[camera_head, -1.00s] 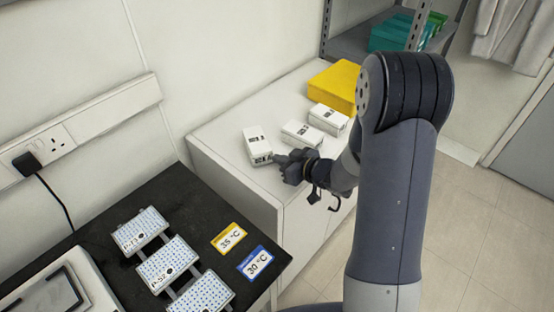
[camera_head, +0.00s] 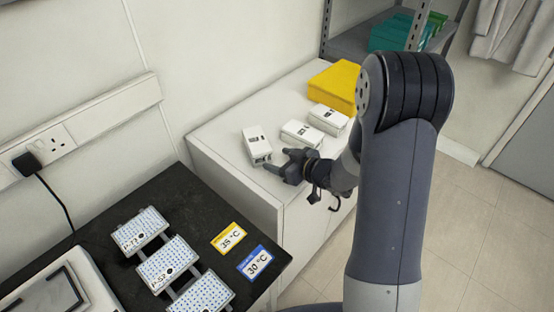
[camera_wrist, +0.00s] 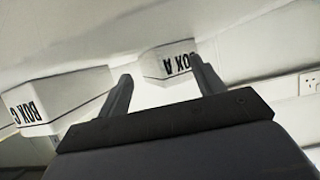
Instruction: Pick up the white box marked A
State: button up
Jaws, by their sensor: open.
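The white box marked A (camera_head: 257,143) stands at the left end of the row on the white counter. In the wrist view, box A (camera_wrist: 166,62) shows beyond the fingers, its label upside down, roughly between the fingertips but nearer the right finger. My gripper (camera_head: 277,161) is open and empty, just in front of the box's lower right side. Whether a finger touches the box I cannot tell.
A white box marked C (camera_wrist: 60,98) lies left in the wrist view. Two more white boxes (camera_head: 301,133) (camera_head: 328,118) and a yellow box (camera_head: 335,86) stand behind on the counter (camera_head: 215,140). A black table (camera_head: 190,205) with racks and temperature cards is at front left.

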jog(key=o, duration=0.3)
